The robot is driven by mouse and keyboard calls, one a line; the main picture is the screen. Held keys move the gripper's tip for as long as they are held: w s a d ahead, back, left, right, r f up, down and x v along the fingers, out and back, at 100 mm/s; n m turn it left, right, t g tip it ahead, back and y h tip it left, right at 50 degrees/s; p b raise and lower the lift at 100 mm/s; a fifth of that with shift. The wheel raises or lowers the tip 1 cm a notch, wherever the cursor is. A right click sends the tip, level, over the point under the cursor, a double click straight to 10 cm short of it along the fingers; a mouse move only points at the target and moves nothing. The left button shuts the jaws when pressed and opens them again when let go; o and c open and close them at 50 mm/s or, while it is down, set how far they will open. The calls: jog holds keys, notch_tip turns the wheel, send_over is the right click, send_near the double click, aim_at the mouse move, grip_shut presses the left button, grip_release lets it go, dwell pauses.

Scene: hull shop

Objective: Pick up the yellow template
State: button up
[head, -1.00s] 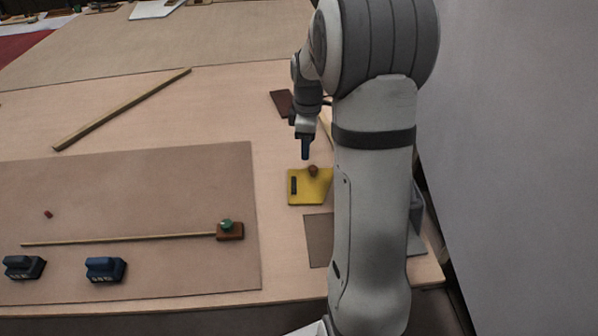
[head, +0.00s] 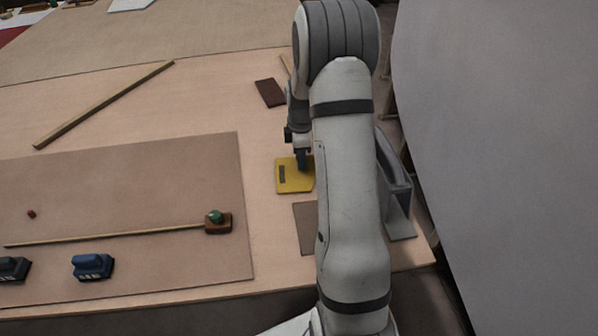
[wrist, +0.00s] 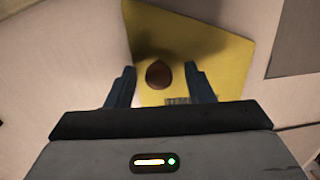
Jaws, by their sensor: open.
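The yellow template (head: 292,187) lies flat on the table, just left of my arm in the head view. A dark slot shows near its left side. In the wrist view the yellow template (wrist: 222,62) fills the upper middle, with a round brown knob (wrist: 158,74) on it. My gripper (wrist: 160,78) is open, with one blue finger on each side of the knob and a gap on both sides. In the head view my gripper (head: 303,166) is low over the template, and the knob is hidden behind it.
A brown sheet (head: 306,228) lies in front of the template, and a dark red block (head: 270,92) behind it. A grey stand (head: 397,190) is right of my arm. To the left, a large brown board (head: 120,205) carries a thin strip, a brown block (head: 218,222) and blue tools (head: 92,266).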

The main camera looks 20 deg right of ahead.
grip_shut()
dwell(0.5)
